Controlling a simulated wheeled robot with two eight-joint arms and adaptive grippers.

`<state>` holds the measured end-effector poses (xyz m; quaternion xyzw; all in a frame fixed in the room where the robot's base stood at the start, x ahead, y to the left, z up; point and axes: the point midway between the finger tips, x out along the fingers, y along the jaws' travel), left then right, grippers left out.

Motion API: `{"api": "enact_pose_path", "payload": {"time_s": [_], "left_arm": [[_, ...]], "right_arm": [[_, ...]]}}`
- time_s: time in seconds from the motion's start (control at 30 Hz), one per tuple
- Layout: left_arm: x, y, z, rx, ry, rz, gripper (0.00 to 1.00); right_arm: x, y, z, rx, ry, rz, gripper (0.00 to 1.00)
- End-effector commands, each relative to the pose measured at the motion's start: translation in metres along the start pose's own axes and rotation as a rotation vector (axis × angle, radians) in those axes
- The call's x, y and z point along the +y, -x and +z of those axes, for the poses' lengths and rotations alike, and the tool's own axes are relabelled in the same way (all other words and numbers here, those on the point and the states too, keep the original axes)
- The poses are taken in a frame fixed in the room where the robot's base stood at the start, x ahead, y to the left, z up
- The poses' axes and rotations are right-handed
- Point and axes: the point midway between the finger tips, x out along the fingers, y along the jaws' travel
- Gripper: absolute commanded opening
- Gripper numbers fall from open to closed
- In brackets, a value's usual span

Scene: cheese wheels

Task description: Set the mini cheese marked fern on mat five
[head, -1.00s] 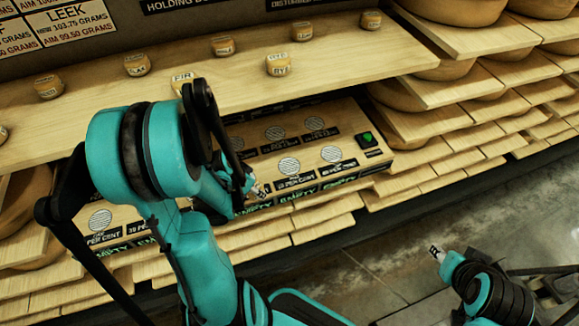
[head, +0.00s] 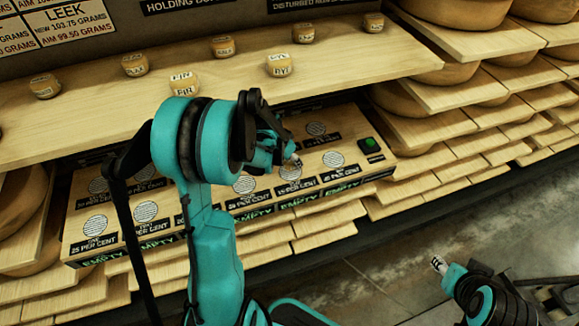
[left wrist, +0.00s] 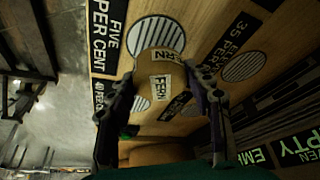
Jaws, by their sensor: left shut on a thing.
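The mini cheese marked fern (left wrist: 160,84) is a small pale yellow cylinder with a white FERN label, held between the fingers of my left gripper (left wrist: 161,103) in the left wrist view. In the head view my left gripper (head: 289,155) is over the mat board and hides the cheese. A striped round mat (left wrist: 158,36) beside the label FIVE shows just past the cheese, partly covered by it. I cannot tell the gap between cheese and board. My right gripper (head: 438,265) is low at the right, far from the board; its fingers are too small to read.
The wooden board (head: 75,238) carries several striped mats with black labels and a green button (head: 370,145) at its right end. Behind it is a shelf (head: 120,104) with several mini cheeses, including one marked fir (head: 184,85). Big cheese wheels (head: 430,70) on planks stand at the right.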

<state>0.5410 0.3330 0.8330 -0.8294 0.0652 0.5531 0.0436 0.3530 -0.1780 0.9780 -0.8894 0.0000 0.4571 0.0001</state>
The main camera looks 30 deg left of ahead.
Motion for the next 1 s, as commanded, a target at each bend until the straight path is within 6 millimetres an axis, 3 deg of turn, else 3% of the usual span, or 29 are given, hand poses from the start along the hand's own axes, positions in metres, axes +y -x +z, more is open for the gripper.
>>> {"api": "enact_pose_path", "payload": {"time_s": [0.03,0.13,0.53,0.57,0.63,1.0], "left_arm": [[0.000,-0.015,0.009,-0.002,0.001,0.000,0.20],[0.000,-0.029,0.015,-0.001,0.001,-0.001,0.20],[0.000,-0.033,0.017,-0.002,0.001,0.000,0.20],[0.000,-0.032,0.016,-0.002,0.001,-0.001,0.56],[0.000,-0.032,0.016,-0.002,0.001,-0.001,0.71],[0.000,-0.027,0.014,-0.002,0.001,-0.001,0.71]], "right_arm": [[0.000,-0.009,0.007,0.000,0.000,0.000,0.40],[0.000,-0.017,0.012,0.000,0.000,0.000,0.40],[0.000,-0.018,0.013,0.000,0.000,0.000,0.40],[0.000,-0.018,0.013,0.000,0.000,0.000,0.40],[0.000,-0.017,0.013,0.000,0.000,0.000,0.40],[0.000,-0.014,0.010,0.000,0.000,0.000,0.40]]}}
